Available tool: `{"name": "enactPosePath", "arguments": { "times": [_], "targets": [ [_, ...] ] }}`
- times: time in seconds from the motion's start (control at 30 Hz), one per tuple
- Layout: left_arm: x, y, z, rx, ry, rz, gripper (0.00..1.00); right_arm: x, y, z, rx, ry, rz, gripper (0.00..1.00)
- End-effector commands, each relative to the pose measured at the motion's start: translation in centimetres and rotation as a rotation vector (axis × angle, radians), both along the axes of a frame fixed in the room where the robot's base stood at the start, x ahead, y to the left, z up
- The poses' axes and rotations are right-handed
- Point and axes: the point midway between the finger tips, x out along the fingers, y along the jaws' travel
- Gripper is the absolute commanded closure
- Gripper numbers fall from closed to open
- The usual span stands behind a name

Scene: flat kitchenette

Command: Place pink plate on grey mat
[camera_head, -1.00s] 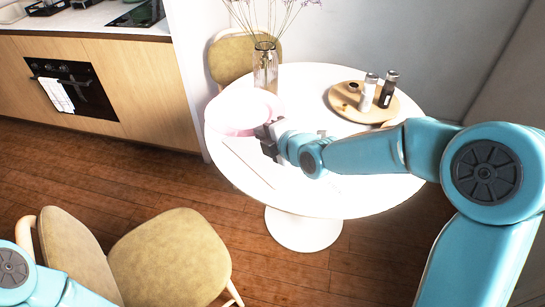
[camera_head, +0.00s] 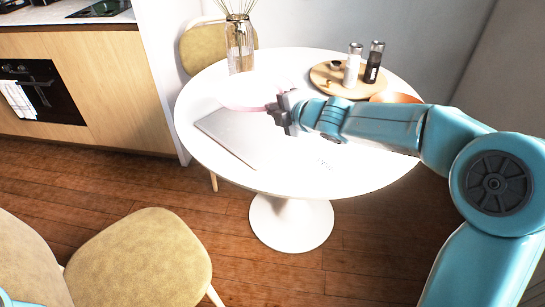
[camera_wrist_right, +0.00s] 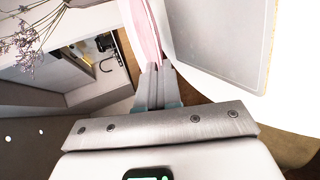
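The pink plate (camera_head: 250,103) is pale and washed out against the white table in the head view. It is beyond the mat's far edge, in front of the vase. In the right wrist view the plate (camera_wrist_right: 146,32) shows nearly edge-on at the fingertips. The grey mat (camera_head: 228,136) lies flat on the table, bare; it also shows in the right wrist view (camera_wrist_right: 222,35). My right gripper (camera_head: 277,110) is shut on the plate's near right rim; its fingers (camera_wrist_right: 158,72) are close together. I cannot tell the plate's height above the table. My left gripper is out of view.
The round white table (camera_head: 345,178) holds a glass vase (camera_head: 240,45), a wooden tray (camera_head: 325,78) with two shakers (camera_head: 353,65), and an orange-brown bowl (camera_head: 397,97) partly behind my right arm. A chair (camera_head: 140,258) stands at the front left.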

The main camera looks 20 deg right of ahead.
Motion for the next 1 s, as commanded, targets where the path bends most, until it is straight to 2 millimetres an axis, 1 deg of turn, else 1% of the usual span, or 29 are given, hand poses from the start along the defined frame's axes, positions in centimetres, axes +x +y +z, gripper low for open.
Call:
{"name": "enactPosePath", "arguments": {
  "times": [0.03, 0.1, 0.2, 0.3, 0.47, 0.57, 0.7, 0.73, 0.8, 1.0],
  "targets": [
    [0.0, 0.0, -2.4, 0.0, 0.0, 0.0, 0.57, 0.0, -0.1, -2.4, 0.0, -0.004, 0.0, 1.0],
    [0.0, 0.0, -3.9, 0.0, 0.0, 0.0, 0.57, 0.1, -0.1, -4.0, 0.002, -0.004, 0.0, 1.0],
    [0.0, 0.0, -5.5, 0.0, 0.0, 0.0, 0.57, 0.1, -0.2, -5.8, 0.002, -0.005, 0.0, 1.0],
    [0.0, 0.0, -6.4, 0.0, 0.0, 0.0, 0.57, 0.1, -0.1, -6.8, 0.0, -0.006, 0.0, 1.0],
    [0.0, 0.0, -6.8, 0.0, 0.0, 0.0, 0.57, 0.1, -0.1, -7.3, 0.0, -0.006, 0.0, 1.0],
    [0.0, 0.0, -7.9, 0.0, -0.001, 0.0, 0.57, 0.1, -0.1, -8.5, 0.0, -0.005, 0.001, 1.0],
    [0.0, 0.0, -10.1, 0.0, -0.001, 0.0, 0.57, 0.1, -0.1, -11.0, 0.001, -0.005, 0.0, 1.0],
    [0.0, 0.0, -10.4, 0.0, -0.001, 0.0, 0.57, 0.0, -0.1, -11.3, 0.001, -0.005, 0.0, 1.0],
    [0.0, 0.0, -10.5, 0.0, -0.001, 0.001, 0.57, 0.1, -0.1, -11.5, 0.0, -0.006, 0.0, 1.0],
    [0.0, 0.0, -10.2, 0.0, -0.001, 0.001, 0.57, 0.1, -0.1, -11.2, 0.0, -0.005, 0.0, 1.0]
  ]
}}
